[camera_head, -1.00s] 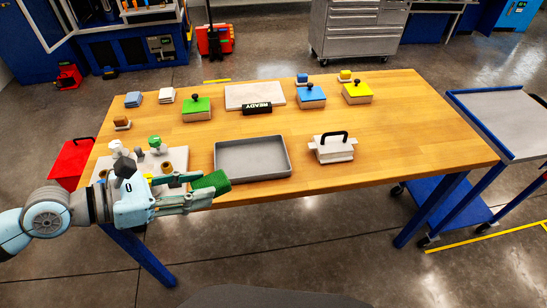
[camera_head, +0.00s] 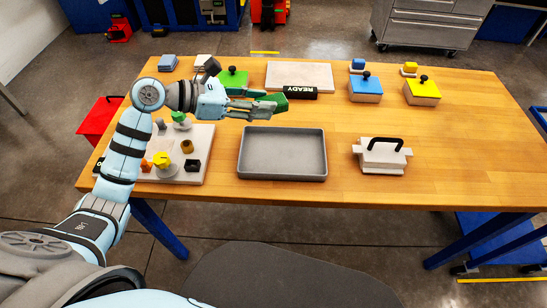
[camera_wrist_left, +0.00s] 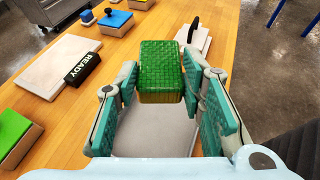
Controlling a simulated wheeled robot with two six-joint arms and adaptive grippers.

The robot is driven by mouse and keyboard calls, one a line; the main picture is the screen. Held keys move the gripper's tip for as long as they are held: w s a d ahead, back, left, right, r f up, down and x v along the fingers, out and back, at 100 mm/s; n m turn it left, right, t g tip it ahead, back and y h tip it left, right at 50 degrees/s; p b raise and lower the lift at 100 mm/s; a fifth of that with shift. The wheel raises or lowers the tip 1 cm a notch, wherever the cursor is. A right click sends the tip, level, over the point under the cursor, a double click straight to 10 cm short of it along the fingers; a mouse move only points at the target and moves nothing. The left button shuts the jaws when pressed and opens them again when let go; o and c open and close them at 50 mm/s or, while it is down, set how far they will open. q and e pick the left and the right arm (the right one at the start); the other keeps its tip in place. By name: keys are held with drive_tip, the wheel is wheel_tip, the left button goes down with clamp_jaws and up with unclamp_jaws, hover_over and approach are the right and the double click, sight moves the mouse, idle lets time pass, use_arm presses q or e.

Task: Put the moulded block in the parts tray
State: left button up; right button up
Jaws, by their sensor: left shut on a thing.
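The moulded block looks green with a ribbed top; it shows at the fingertips in the head view (camera_head: 274,102) and in the left wrist view (camera_wrist_left: 160,70). My left gripper (camera_head: 260,106) is shut on it and holds it above the table, near the back edge of the grey tray. The empty grey parts tray (camera_head: 282,155) lies on the table in front of the gripper in the head view. It also shows below the block in the left wrist view (camera_wrist_left: 150,143). My right gripper is out of view.
A pale board with several small fittings (camera_head: 205,160) lies left of the tray, under my left arm. A white block with a black handle (camera_head: 383,155) stands to its right. Behind are a READY sign (camera_head: 300,92), a pale plate (camera_head: 300,72) and blue (camera_head: 365,88) and yellow-topped (camera_head: 421,90) boxes.

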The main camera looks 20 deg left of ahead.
use_arm(q)
drive_tip(key=b, duration=0.3)
hover_over(262, 158)
drive_tip(key=f, duration=1.3)
drive_tip(key=shift+w+a+f, duration=0.1)
drive_tip(key=shift+w+f, duration=0.15)
drive_tip(key=f, duration=0.1)
drive_tip(key=f+b, duration=0.1)
drive_tip(key=f, duration=0.1)
drive_tip(key=f+b, duration=0.1)
drive_tip(key=f, duration=0.1)
drive_tip(key=shift+s, duration=0.35)
drive_tip(key=shift+w+f, duration=0.1)
drive_tip(key=shift+f, duration=0.05)
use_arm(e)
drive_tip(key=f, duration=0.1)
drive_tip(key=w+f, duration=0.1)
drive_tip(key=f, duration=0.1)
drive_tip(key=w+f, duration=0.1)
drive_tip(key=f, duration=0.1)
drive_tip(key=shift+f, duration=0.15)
use_arm(q)
drive_tip(key=o, duration=1.2)
drive_tip(key=p+v, duration=0.1)
drive_tip(key=v, duration=0.6)
drive_tip(key=shift+a+r, duration=0.2)
drive_tip(key=shift+r, duration=0.05)
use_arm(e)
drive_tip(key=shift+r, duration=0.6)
